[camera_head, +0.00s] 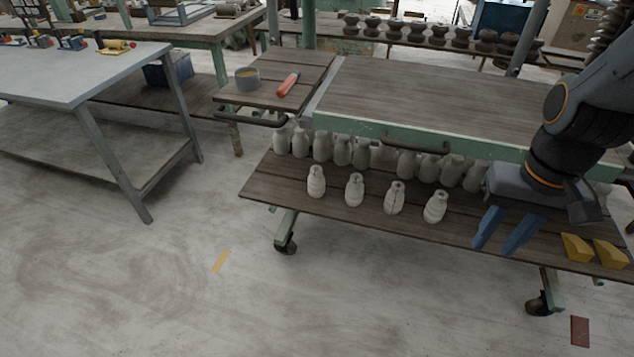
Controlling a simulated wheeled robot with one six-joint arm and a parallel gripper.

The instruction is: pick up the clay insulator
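Several pale clay insulators stand upright in a front row on the lower wooden shelf of a wheeled cart. They are the leftmost one (316,182), a second (354,190), a third (394,198) and the rightmost one (435,207). Darker grey insulators (342,151) stand in a row behind them, partly under the upper deck. My gripper (492,248) has blue fingers pointing down and to the left, at the right of the front row. The fingers are apart, with nothing seen between them. The gripper is clear of the rightmost pale insulator.
The upper deck (420,100) with its green edge overhangs the back row. Two yellow wedges (577,247) lie on the shelf's right end. A bowl (247,79) and a red-handled tool (288,84) rest on a side board. A grey table (75,75) stands left. The floor in front is open.

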